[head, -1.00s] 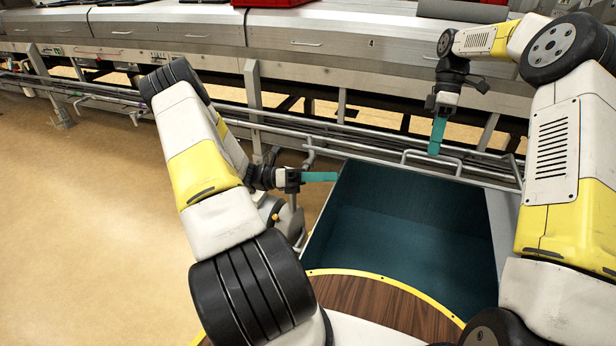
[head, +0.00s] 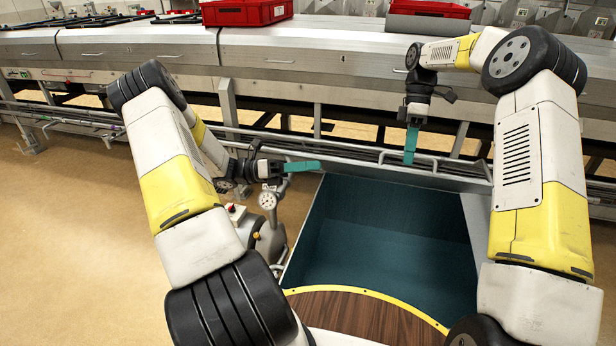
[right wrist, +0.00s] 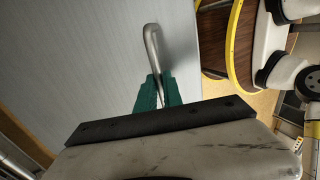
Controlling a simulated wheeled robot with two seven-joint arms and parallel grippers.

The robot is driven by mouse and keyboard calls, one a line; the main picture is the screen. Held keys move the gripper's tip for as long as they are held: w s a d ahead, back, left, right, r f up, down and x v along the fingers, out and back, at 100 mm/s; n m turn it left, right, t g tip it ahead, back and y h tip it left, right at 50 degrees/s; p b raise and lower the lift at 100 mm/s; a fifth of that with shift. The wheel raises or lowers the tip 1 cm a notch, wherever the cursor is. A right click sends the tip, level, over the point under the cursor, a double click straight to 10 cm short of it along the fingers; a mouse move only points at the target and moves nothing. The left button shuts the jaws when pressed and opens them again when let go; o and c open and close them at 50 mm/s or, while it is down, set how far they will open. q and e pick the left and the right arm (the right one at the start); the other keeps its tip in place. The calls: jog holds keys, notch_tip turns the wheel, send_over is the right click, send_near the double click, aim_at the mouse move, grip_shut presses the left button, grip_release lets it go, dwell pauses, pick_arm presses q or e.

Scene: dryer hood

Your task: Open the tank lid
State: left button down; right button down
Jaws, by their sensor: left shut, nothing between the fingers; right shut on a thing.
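The tank (head: 385,240) shows as a dark teal open-topped space in the lower middle of the head view. My right gripper (head: 410,158) points down at the tank's far edge, beside a metal bar handle (head: 436,160). In the right wrist view its green fingers (right wrist: 160,92) are shut on the bent metal handle (right wrist: 152,45), which stands on a flat grey panel (right wrist: 85,60), seemingly the lid. How far the lid is raised is hard to tell. My left gripper (head: 310,166) is shut and empty, pointing right near the tank's far left corner.
A long steel machine (head: 300,55) runs across the back, with red crates (head: 247,12) on top. Pipes (head: 235,135) run along its base. A pressure gauge (head: 268,200) stands left of the tank. The floor (head: 80,240) at left is clear.

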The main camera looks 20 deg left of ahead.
pick_arm(q)
jog(key=shift+w+r, duration=0.4)
jog(key=shift+r, duration=0.15)
pick_arm(e)
jog(key=shift+w+d+f, duration=0.1)
jog(key=shift+w+f, duration=0.05)
jog(key=shift+f, duration=0.3)
pick_arm(q)
jog(key=shift+w+f, duration=0.1)
pick_arm(e)
jog(key=c, duration=1.5)
grip_release()
jog(key=shift+a+r, duration=0.15)
jog(key=shift+a, duration=0.05)
jog(key=shift+r, duration=0.1)
